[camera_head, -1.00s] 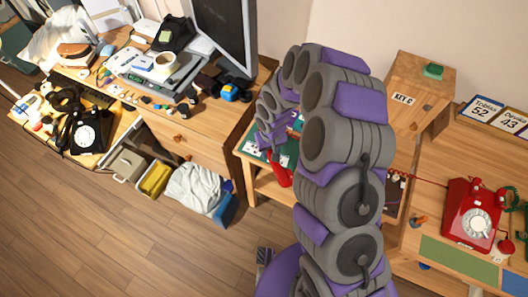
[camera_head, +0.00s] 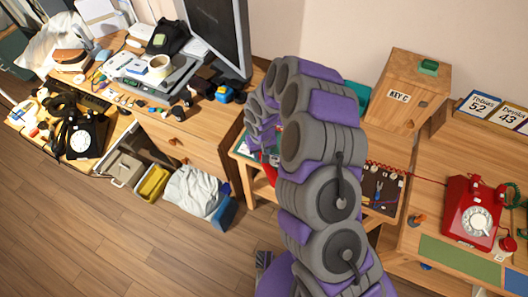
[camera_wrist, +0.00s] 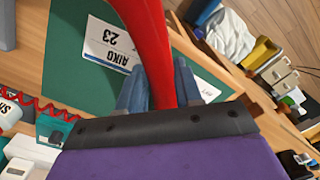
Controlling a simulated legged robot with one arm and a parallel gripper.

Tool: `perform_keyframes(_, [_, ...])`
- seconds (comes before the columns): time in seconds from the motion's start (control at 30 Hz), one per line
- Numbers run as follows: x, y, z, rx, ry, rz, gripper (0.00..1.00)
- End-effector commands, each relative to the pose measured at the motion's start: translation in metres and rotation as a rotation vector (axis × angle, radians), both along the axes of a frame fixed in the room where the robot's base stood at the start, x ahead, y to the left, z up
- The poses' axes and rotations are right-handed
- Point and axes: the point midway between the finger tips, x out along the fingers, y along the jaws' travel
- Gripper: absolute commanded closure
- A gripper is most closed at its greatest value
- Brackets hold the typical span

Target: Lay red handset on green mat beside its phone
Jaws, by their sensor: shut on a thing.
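The red handset (camera_wrist: 150,45) is between the two grey fingers of my gripper (camera_wrist: 157,88) in the wrist view, tilted, with its far end out of frame. In the head view only a sliver of the handset (camera_head: 269,172) shows beside my arm; the gripper there is mostly hidden. Below it is a small table with a dark green surface (camera_wrist: 65,55). The red phone (camera_head: 472,212) stands on the right desk, a red cord running left from it. The green mat (camera_head: 458,259) lies bare in front of that phone, well to the right of the handset.
A card reading AIKO 23 (camera_wrist: 107,45) lies on the dark green surface. A wooden KEY C box (camera_head: 411,92) and a tool panel (camera_head: 382,190) stand between my arm and the red phone. A blue mat (camera_head: 514,281) is right of the green one.

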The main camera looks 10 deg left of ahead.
Motion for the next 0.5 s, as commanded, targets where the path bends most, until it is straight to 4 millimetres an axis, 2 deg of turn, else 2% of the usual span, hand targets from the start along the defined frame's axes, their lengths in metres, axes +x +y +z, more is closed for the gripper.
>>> perform_keyframes(0.03, [-0.0003, 0.0033, -0.0020, -0.004, -0.001, 0.003, 0.65])
perform_keyframes(0.3, [0.0001, -0.0015, -0.0017, 0.005, 0.002, 0.004, 0.40])
perform_keyframes(0.5, [-0.0010, -0.0051, -0.0015, 0.008, 0.005, 0.004, 0.40])
